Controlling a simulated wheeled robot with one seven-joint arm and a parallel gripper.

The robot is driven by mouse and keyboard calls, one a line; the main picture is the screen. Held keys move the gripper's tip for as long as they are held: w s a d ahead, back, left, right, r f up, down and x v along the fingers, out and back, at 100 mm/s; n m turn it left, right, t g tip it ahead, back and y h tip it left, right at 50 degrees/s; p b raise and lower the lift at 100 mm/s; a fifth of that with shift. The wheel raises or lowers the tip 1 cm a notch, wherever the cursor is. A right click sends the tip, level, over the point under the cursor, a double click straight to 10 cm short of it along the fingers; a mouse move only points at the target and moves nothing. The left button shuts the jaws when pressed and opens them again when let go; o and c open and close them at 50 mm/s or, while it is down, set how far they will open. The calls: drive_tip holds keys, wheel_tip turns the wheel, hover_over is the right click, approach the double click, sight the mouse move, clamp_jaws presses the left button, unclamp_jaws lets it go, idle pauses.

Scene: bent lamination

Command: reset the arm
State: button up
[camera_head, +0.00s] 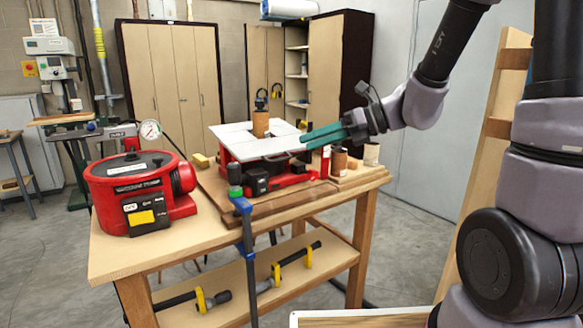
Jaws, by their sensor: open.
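My arm comes in from the right side of the view. My gripper (305,136) reaches left over the right part of the wooden workbench (128,253). Its teal fingers are open and seen nearly side-on, with nothing visible between them. The fingertips are near the right edge of the white-topped red machine (262,147) on the bench. I cannot tell the exact gap between the fingers and the machine.
A red vacuum pump (137,185) with a gauge stands at the bench's left. A blue and black clamp (243,215) hangs at the front edge. Small brown cylinders (339,161) stand below my gripper. More clamps (293,256) lie on the lower shelf. Cabinets (172,65) stand behind.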

drive_tip(key=s+d+r+n+t+h, duration=0.2)
drive_tip(key=s+d+r+n+h, duration=0.2)
drive_tip(key=d+n, duration=0.5)
drive_tip(key=s+d+r+n+t+h, duration=0.2)
drive_tip(key=s+d+r+n+h, duration=0.3)
drive_tip(key=d+n, duration=0.5)
drive_tip(key=s+n+h, duration=0.2)
drive_tip(key=n, duration=0.2)
drive_tip(key=shift+n, duration=0.4)
